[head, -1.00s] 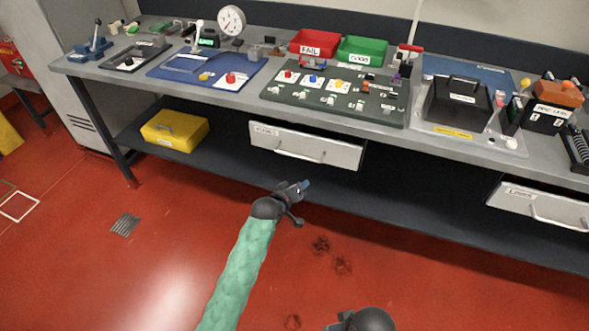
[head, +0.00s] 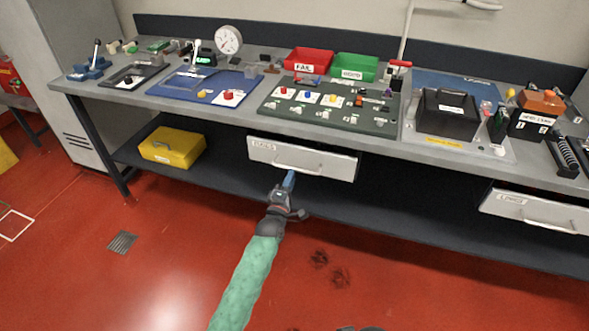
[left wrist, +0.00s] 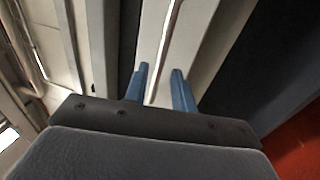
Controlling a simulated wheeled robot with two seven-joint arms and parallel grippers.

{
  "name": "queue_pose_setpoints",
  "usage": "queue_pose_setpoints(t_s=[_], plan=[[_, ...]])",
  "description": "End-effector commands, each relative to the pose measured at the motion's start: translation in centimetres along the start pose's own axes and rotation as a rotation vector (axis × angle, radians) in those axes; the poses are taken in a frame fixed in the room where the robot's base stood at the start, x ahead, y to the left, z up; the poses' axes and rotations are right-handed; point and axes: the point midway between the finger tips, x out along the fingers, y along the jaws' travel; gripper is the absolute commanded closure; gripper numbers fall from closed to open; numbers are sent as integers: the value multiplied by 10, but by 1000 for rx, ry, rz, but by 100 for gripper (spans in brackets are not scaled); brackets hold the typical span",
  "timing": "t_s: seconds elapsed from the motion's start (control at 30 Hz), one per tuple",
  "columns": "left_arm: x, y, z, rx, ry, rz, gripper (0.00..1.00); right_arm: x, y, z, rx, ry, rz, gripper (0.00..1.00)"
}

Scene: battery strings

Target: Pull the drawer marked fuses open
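The drawer marked fuses (head: 325,160) is a pale grey front hung under the bench, left of centre in the head view. Its label is at its upper left and a bar handle (head: 312,172) runs across its lower part. It looks closed. My left gripper (head: 289,180) is just in front of the handle. In the left wrist view its two blue fingers (left wrist: 161,80) are apart, and the handle bar (left wrist: 168,45) appears between them; contact cannot be told. Only a dark sliver of what seems to be my right gripper (head: 360,328) shows at the bottom edge; its fingers are hidden.
A second labelled drawer (head: 550,212) hangs at the right. A yellow case (head: 172,147) stands on the lower shelf at the left. The bench top (head: 235,114) holds trays, red and green bins and a black box.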

Motion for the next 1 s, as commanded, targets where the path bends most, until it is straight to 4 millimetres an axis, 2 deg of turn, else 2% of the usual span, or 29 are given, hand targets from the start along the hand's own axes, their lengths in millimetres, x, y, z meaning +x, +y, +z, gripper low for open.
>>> queue_pose_setpoints(t_s=[0.1, 0.3, 0.47, 0.73, 0.87, 1.0], plan=[[19, 2, 0, 1, 0, 0, 74, -7, 3, 0, 3, -11, 8, 64], [39, 0, 0, 2, -1, -2, 74, -14, 6, 2, 6, -27, 19, 64], [47, 0, 0, 2, -1, -2, 74, -16, 8, 2, 7, -32, 23, 64], [47, 0, 0, 2, -1, -2, 74, -16, 8, 3, 7, -35, 24, 64], [47, 0, 0, 2, -1, -2, 99, -16, 8, 3, 7, -35, 23, 64], [47, -1, 0, 2, -1, -2, 100, -16, 8, 3, 7, -35, 23, 64]])
